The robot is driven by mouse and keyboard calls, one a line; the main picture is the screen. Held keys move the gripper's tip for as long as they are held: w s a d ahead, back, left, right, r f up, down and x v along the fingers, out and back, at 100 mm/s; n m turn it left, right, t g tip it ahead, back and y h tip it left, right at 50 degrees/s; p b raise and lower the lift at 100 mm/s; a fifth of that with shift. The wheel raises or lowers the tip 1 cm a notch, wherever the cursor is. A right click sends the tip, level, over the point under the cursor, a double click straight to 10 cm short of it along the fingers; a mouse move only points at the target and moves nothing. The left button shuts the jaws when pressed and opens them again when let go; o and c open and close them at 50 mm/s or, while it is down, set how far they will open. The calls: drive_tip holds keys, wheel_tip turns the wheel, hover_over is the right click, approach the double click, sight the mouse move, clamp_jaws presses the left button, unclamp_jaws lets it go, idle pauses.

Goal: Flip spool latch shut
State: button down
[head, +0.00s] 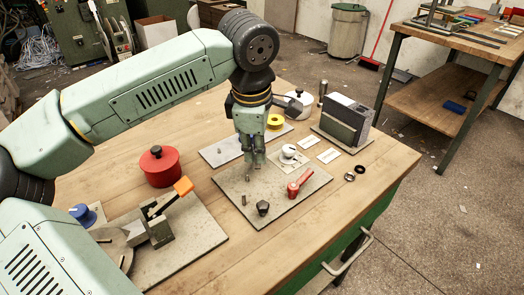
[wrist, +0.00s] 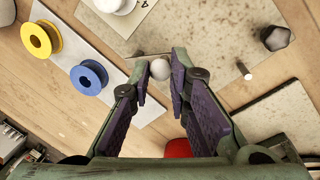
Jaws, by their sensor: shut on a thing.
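My gripper (head: 253,166) points down over the left part of a grey plate (head: 285,209). In the wrist view its two fingers (wrist: 163,75) are closed in around a small pale round knob (wrist: 160,68). A thin bar shows just beyond the fingertips. I cannot tell for sure that this knob belongs to the spool latch. A yellow spool (head: 275,121) lies on a second grey plate (head: 216,153) behind. A blue spool (wrist: 88,77) shows beside the yellow one in the wrist view. My gripper hides part of this area in the head view.
Near the gripper are a white dial (head: 289,150), a red lever (head: 300,182), a black knob (head: 263,208) and a short peg (head: 244,199). A red pot (head: 159,166) and an orange-handled clamp (head: 183,187) stand left. A grey box (head: 345,119) stands right.

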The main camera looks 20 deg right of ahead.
drive_tip(key=shift+w+a+m+g+h+b, duration=0.15)
drive_tip(key=shift+w+a+m+b, duration=0.2)
drive_tip(key=shift+m, duration=0.7)
drive_tip(key=shift+w+a+m+g+h+b, duration=0.15)
drive_tip(key=shift+a+m, duration=0.25)
drive_tip(key=shift+m, duration=0.65)
drive_tip(key=shift+s, duration=0.1)
drive_tip(key=c, duration=1.5)
unclamp_jaws()
drive_tip(key=r, duration=0.4)
drive_tip(key=s+a+r, duration=0.1)
drive_tip(key=r, duration=0.6)
drive_tip(key=shift+s+a+r, duration=0.25)
drive_tip(key=shift+a+r, duration=0.15)
